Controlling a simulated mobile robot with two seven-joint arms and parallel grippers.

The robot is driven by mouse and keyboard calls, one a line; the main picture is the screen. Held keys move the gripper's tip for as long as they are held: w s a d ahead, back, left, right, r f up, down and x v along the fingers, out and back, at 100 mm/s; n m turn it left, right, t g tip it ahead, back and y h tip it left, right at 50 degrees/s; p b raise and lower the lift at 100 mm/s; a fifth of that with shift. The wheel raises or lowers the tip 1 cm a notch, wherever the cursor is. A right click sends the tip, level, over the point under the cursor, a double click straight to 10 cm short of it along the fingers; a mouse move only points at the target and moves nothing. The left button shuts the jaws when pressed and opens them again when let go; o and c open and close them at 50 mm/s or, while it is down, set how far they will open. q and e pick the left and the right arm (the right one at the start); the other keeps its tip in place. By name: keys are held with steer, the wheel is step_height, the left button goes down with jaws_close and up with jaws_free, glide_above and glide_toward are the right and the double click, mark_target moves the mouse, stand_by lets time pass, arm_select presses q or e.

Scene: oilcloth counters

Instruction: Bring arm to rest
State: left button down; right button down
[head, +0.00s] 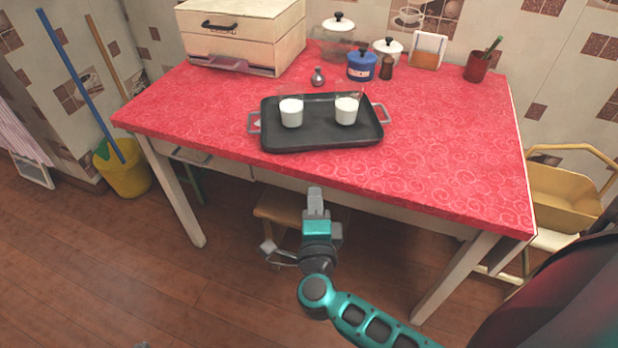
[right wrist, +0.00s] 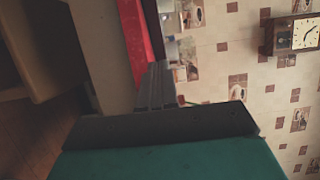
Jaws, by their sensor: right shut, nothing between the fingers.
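My right arm (head: 375,325) comes in from the lower right in the head view. Its gripper (head: 314,197) is shut and empty, in front of the table's front edge and apart from it. The shut fingers also show in the right wrist view (right wrist: 156,88), with the red tabletop edge beyond them. My left gripper is not in view.
A red-clothed table (head: 440,150) stands ahead. A wooden drawer box (head: 240,35), jars and a red cup (head: 477,67) stand at the back. A stool (head: 285,208) is under the table.

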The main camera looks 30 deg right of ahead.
steer(key=shift+s+a, duration=0.1)
steer(key=shift+s, duration=0.05)
steer(key=s+a+r+n+t+y+p, duration=0.1)
steer(key=s+a+n+y+p, duration=0.1)
steer(key=a+n+y, duration=0.5)
steer(key=s+a+r+n+y+p, duration=0.15)
steer(key=n+y, duration=0.25)
steer(key=n, duration=0.6)
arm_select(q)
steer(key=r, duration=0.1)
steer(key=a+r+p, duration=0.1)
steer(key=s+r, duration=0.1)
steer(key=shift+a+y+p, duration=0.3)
arm_select(e)
steer(key=s+d+f+n+g, duration=0.3)
steer(key=s+f+n+g, duration=0.2)
steer(key=n, duration=0.4)
steer(key=shift+s+d+f+g, duration=0.4)
steer(key=shift+s+f, duration=0.35)
steer(key=shift+s, duration=0.5)
